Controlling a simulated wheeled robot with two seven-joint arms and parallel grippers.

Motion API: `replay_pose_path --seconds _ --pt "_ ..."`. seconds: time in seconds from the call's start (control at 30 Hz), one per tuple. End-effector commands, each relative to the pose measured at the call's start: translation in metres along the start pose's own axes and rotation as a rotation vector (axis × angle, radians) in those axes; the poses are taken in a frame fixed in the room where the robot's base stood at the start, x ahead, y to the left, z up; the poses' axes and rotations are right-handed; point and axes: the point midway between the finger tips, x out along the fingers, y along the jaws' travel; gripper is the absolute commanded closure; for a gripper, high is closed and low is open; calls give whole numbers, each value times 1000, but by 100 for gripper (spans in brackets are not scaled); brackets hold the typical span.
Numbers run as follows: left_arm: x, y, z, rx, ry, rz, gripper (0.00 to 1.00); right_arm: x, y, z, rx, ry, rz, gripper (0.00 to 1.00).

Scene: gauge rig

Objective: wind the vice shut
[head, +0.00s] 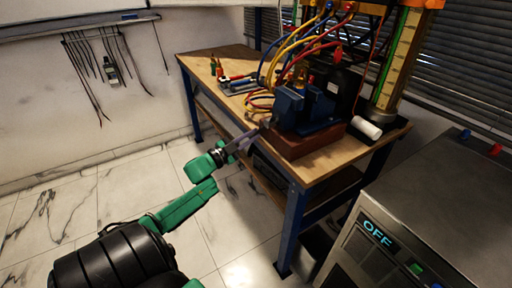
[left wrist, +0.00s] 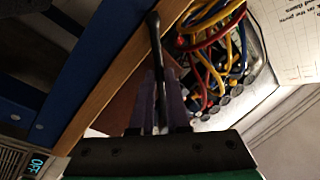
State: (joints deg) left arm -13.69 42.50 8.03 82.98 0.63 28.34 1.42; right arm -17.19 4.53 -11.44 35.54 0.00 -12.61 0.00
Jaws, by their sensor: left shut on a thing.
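The blue vice (head: 308,108) stands on a reddish-brown block (head: 306,140) at the front edge of the wooden workbench. My left gripper (head: 246,137) reaches in from the left to the vice's front side. In the left wrist view, a dark handle bar (left wrist: 155,45) runs down between the two purplish fingers of my left gripper (left wrist: 162,90), which is shut on it. The fingers hide part of the bar, and the vice jaws' gap is too small to judge. My right gripper is not in view.
The workbench (head: 215,62) carries coloured hoses (head: 283,62) behind the vice and a white roll (head: 368,130) to its right. A grey cabinet with an OFF display (head: 378,234) stands at the lower right. The tiled floor (head: 110,185) at left is clear.

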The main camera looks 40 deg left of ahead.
Motion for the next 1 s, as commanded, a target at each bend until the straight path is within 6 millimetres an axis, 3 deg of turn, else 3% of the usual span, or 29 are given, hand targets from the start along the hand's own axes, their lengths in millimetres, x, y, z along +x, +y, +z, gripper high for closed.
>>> replay_pose_path --seconds 0.37,0.77,1.0 --pt "5 -35 0 355 62 -3 100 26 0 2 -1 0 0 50" --pt "12 -69 -19 726 138 -5 100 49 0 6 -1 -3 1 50" --pt "15 -84 -35 937 181 -4 100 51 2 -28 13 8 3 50"
